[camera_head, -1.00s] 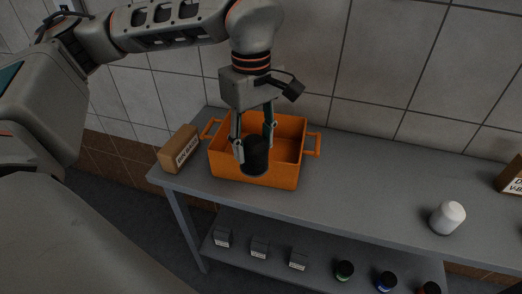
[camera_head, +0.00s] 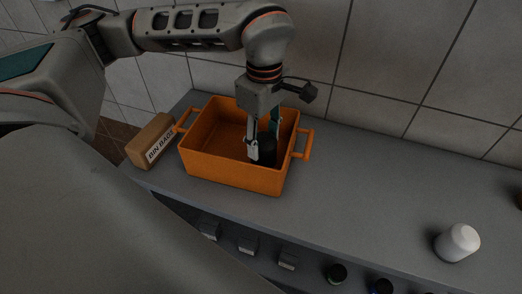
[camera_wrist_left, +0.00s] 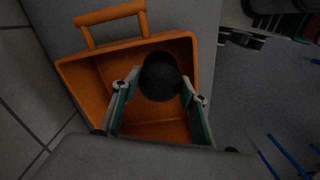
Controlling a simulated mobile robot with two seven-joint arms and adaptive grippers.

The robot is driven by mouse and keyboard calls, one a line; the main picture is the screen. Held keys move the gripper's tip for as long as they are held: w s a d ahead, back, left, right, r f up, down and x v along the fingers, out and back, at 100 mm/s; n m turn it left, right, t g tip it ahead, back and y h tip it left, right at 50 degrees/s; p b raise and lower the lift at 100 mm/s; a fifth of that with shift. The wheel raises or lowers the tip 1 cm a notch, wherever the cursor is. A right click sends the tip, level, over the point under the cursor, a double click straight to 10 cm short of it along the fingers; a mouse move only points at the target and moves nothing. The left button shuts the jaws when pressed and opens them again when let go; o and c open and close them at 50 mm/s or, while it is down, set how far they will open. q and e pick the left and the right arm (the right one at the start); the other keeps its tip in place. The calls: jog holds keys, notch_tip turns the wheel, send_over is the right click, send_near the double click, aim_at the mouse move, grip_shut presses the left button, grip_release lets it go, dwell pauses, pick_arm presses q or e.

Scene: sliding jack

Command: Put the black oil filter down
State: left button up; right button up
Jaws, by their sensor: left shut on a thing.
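My left gripper (camera_head: 264,148) is shut on the black oil filter (camera_head: 267,153), a dark upright cylinder between its fingers. In the head view the filter is inside the orange crate (camera_head: 228,176), near its right end, with its lower part close to the front wall. In the left wrist view the filter (camera_wrist_left: 159,76) shows end-on between the fingers, with the crate (camera_wrist_left: 78,88) around and below it. I cannot tell whether the filter touches the crate's floor. My right gripper is in neither view.
A brown bin bags box (camera_head: 150,141) stands just left of the crate. Small boxes and dark cans sit on the shelf below. A tiled wall rises behind.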

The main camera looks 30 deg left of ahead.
aim_at(264, 154)
pick_arm(q)
jog(key=shift+f, duration=2.45)
jog(key=shift+f, duration=0.2)
jog(key=o, duration=1.1)
jog(key=shift+c, duration=0.2)
jog(key=shift+r, duration=0.15)
notch_tip(264, 154, up, 12)
jog(key=shift+r, duration=0.1)
